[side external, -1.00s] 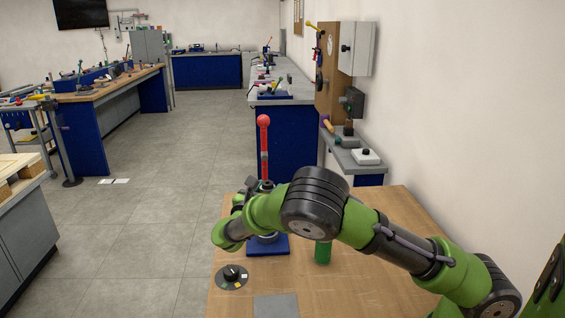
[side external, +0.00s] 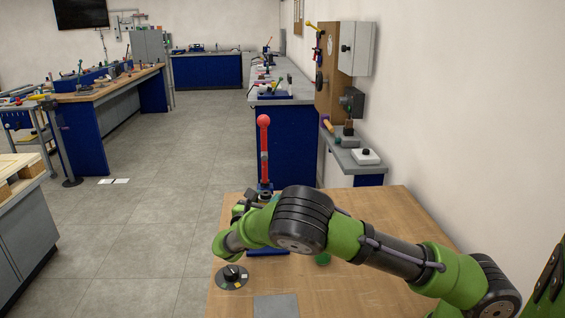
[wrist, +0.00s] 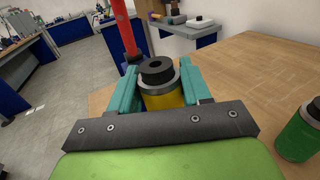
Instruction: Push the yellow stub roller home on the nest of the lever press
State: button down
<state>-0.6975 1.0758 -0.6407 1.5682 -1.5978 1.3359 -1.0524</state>
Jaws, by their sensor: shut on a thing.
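The yellow stub roller (wrist: 163,99) is between the teal fingers of my gripper (wrist: 159,76) in the wrist view, with a grey collar and a dark, hollowed top. My gripper is shut on it. The lever press stands beyond it, with its red lever (wrist: 125,30) just past the left finger. In the side view the lever (side external: 264,150) stands upright with a red ball on top, above a blue base (side external: 268,252). My arm hides the roller and most of the press there. The nest is hidden in both views, so I cannot tell whether the roller touches it.
A green cylinder (wrist: 299,131) stands on the wooden table at the right; my arm partly covers it in the side view (side external: 322,259). A round black dial (side external: 231,278) and a grey plate (side external: 275,307) lie at the table's front left. The table's right part is clear.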

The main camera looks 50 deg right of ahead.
jog(key=shift+f, duration=0.85)
jog(key=shift+f, duration=0.2)
jog(key=shift+f, duration=0.75)
jog(key=shift+f, duration=0.35)
jog(key=shift+f, duration=0.35)
jog(key=shift+f, duration=0.1)
jog(key=shift+c, duration=2.2)
grip_release()
jog(key=v, duration=1.7)
jog(key=shift+d, duration=0.1)
